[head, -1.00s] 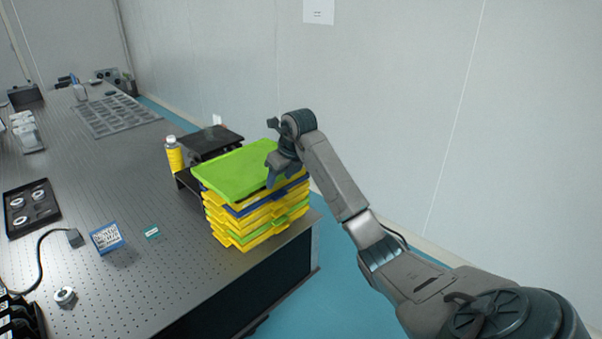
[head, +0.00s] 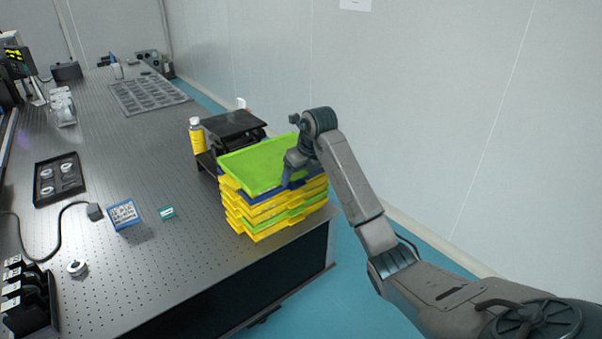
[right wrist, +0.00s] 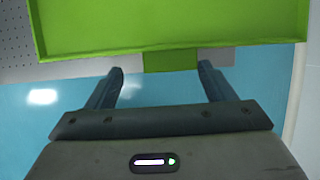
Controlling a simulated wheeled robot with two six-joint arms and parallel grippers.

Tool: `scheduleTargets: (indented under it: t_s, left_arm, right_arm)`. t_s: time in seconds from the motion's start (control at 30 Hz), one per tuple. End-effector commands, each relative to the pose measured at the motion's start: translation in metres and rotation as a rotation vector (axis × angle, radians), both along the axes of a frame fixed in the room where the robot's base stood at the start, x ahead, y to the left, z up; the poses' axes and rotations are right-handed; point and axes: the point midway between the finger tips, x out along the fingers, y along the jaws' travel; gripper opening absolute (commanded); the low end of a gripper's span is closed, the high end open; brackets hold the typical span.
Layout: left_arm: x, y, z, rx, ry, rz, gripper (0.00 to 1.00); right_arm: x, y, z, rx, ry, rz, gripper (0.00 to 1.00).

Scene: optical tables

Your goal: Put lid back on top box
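A bright green lid-like piece with a raised rim (head: 262,166) lies on top of a stack of yellow, blue and green boxes (head: 270,215) at the table's corner. I cannot tell whether it is fully seated. My right gripper (head: 292,172) is at the lid's right side, pointing down. In the right wrist view the green piece (right wrist: 170,25) fills the top, and a green tab on its near edge (right wrist: 170,60) lies between the two spread fingertips of the right gripper (right wrist: 161,68), with gaps on both sides. My left gripper is not in view.
A black stand (head: 232,126) and a yellow bottle (head: 197,138) are close behind the stack. A blue box (head: 123,215), a small teal piece (head: 167,213) and a black tray (head: 60,178) lie to the left on the perforated table (head: 150,275). A wall is to the right.

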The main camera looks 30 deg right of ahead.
Motion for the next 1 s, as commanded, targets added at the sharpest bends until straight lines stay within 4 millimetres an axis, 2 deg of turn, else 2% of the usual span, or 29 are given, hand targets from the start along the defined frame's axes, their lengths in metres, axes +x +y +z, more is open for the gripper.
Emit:
scheduleTargets:
  t_s: [0.17, 0.33, 0.47, 0.6, 0.63, 0.7, 0.8, 1.0]
  left_arm:
    - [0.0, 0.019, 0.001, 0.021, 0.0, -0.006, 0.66]
    - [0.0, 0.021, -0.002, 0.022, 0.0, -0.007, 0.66]
    - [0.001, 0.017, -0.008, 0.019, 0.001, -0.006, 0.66]
    - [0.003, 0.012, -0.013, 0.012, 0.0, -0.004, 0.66]
    - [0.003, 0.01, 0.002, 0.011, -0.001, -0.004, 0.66]
    - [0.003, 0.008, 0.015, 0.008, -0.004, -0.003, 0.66]
    - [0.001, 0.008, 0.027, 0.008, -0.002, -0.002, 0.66]
    - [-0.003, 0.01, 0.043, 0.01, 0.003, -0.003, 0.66]
  right_arm:
    - [0.0, 0.0, 0.0, -0.001, 0.0, 0.0, 0.76]
    - [-0.003, -0.001, 0.009, -0.001, -0.003, 0.001, 0.76]
    - [-0.011, -0.002, 0.029, -0.003, -0.006, 0.001, 0.76]
    - [-0.024, -0.003, 0.061, -0.003, -0.007, 0.001, 0.76]
    - [-0.026, -0.003, 0.072, -0.002, -0.003, 0.0, 0.76]
    - [-0.03, -0.003, 0.082, -0.001, 0.0, 0.0, 0.76]
    - [-0.036, -0.003, 0.095, -0.002, -0.001, 0.0, 0.76]
    - [-0.043, -0.004, 0.108, 0.0, 0.0, 0.001, 0.76]
